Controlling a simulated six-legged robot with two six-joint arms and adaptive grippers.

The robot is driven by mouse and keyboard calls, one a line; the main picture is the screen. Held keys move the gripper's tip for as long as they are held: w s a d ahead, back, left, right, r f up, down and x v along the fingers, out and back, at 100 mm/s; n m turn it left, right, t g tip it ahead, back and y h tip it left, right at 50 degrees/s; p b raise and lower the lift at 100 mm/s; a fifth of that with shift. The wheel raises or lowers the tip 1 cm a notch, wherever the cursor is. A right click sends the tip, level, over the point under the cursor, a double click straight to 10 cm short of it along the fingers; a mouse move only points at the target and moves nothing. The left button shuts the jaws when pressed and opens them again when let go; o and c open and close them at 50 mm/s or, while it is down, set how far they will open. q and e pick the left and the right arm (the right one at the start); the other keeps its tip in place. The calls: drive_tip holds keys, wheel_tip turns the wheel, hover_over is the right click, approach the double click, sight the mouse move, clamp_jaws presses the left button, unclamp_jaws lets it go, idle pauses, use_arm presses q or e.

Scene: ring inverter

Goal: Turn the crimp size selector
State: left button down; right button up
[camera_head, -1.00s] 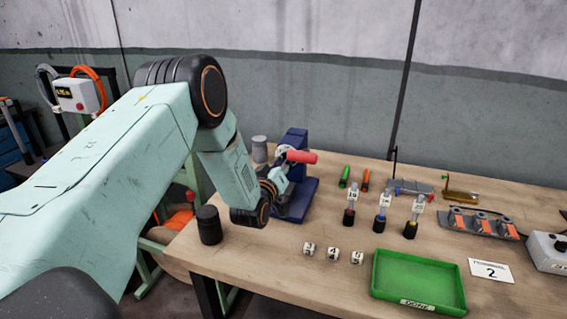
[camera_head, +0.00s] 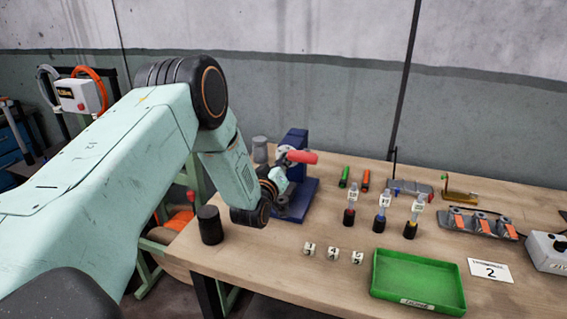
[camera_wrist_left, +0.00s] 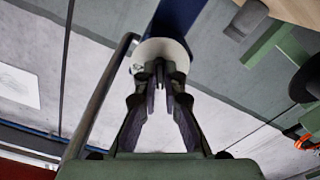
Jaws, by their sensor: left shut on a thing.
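The blue crimp press (camera_head: 306,188) stands at the back left of the table, with a red handle (camera_head: 302,157) sticking out to the right. The crimp size selector is a pale round dial on the press; it shows best in the left wrist view (camera_wrist_left: 150,49). My left gripper (camera_wrist_left: 160,72) has its fingertips together at the middle of the dial, shut on the selector's knob. The knob is mostly hidden between the fingers. In the head view my left arm covers part of the press. My right gripper is not in view.
A black cylinder (camera_head: 209,225) stands near the table's left edge, and a grey one (camera_head: 260,149) behind it. Small white number cubes (camera_head: 333,254), a green tray (camera_head: 418,283) and several upright tools (camera_head: 381,215) stand to the right. Wood is clear in front of the press.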

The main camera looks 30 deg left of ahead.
use_arm(q)
drive_tip(key=shift+w+r, duration=0.1)
drive_tip(key=shift+a+r+m+p, duration=0.15)
drive_tip(key=shift+m+p, duration=0.95)
drive_tip(key=shift+m, duration=3.35)
drive_tip(key=shift+d+r+m+p, duration=0.1)
drive_tip(key=shift+m+p, duration=1)
drive_tip(key=shift+m, duration=3.35)
drive_tip(key=c, duration=1.5)
unclamp_jaws()
drive_tip(key=shift+o, duration=0.2)
drive_tip(key=shift+w+f, duration=0.1)
drive_tip(key=shift+f, duration=0.1)
